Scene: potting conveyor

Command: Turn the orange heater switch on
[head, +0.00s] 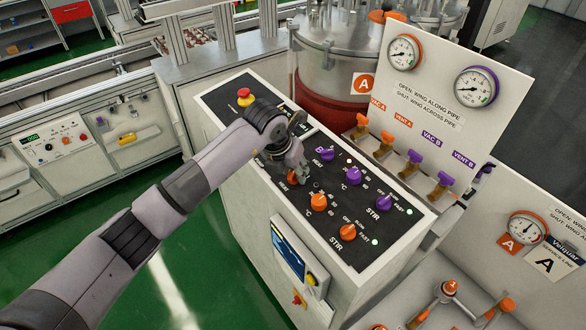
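My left arm reaches in from the lower left. Its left gripper (297,176) points down over the black control panel (335,262), at the left end of the orange knob row, by the HEAT label. The orange heater switch (292,179) is mostly hidden under the gripper; only a little orange shows there. I cannot tell whether the fingers are closed on it or which way the switch is turned. My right gripper is not in view.
Orange temperature (318,202) and stir (347,231) knobs sit close to the gripper. Purple knobs (354,174) form the row behind. A red emergency button (244,95) stands at the panel's far left. A steel vessel (340,65) and valve panel (455,100) rise behind.

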